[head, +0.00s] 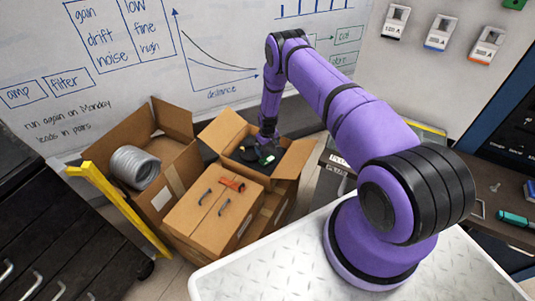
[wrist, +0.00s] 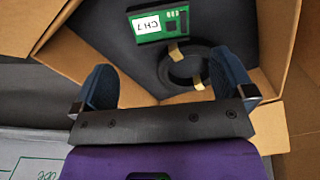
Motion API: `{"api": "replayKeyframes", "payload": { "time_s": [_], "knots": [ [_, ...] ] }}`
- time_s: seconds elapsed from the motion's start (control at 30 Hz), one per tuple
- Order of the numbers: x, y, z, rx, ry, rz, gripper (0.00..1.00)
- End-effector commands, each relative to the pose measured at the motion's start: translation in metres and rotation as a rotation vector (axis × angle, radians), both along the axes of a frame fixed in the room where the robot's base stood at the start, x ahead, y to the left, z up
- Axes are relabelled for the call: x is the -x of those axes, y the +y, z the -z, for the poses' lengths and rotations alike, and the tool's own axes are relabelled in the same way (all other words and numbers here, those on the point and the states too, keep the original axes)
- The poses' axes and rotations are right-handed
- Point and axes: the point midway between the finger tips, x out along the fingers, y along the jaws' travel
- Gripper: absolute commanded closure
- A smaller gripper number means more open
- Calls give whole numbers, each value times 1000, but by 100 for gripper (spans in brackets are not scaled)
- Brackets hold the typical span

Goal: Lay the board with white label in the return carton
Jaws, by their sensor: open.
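A green board with a white label (wrist: 158,24) reading "CH 7" lies on the dark floor of an open carton (wrist: 285,85). The board also shows as a small green patch in the head view (head: 266,160), inside the open carton in the middle (head: 297,158). My gripper (wrist: 163,68) is open over this carton, its two blue fingers wide apart with nothing between them. The board lies beyond the fingertips, apart from them. In the head view my gripper (head: 266,140) is small and partly lost against the dark inside of the carton.
A black cable coil with yellowish tape (wrist: 186,66) lies beside the board, near the fingers. Left of it, another open carton (head: 108,137) holds a grey ribbed hose (head: 134,167). A closed carton (head: 195,218) with loose tools on top stands in front. A yellow rail (head: 118,207) stands left.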

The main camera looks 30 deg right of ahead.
Motion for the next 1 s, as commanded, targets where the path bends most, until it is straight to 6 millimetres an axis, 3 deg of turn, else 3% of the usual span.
{"api": "replayKeyframes", "payload": {
  "time_s": [0.2, 0.57, 0.67, 1.0],
  "knots": [
    [0, 0, -27, 0, -1, 0, 0],
    [-4, 0, -45, 1, -5, 1, 0],
    [-14, 1, -72, 2, -18, 5, 0],
    [-41, 12, -234, 6, -80, 32, 0]
  ]
}}
